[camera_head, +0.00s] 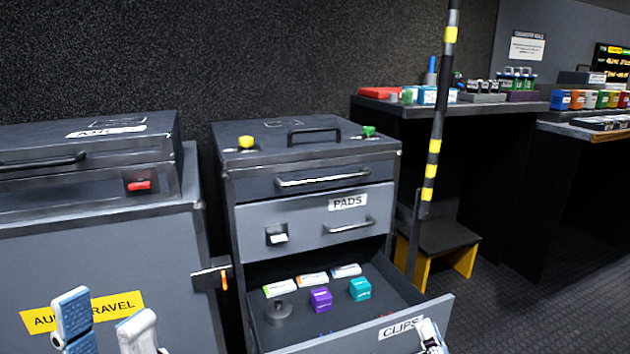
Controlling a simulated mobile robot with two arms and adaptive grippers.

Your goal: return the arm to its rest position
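My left gripper (106,308) is low at the left, in front of the grey case cabinet with the yellow travel label. Its two pale blue-white fingers stand apart with nothing between them. My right gripper (430,332) shows only in part at the bottom edge, at the front panel of the open CLIPS drawer (437,308). Whether its fingers are open, or touch the drawer, I cannot tell. The drawer holds a purple block (320,299), a teal block (360,289), a dark round piece (278,312) and several small labelled packs.
The PADS drawer (300,222) above is shut. A yellow-black striped pole (433,150) stands right of the drawer cabinet. A step stool (440,240) with yellow legs is behind it. Benches with small coloured items line the back right. Open floor lies at the lower right.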

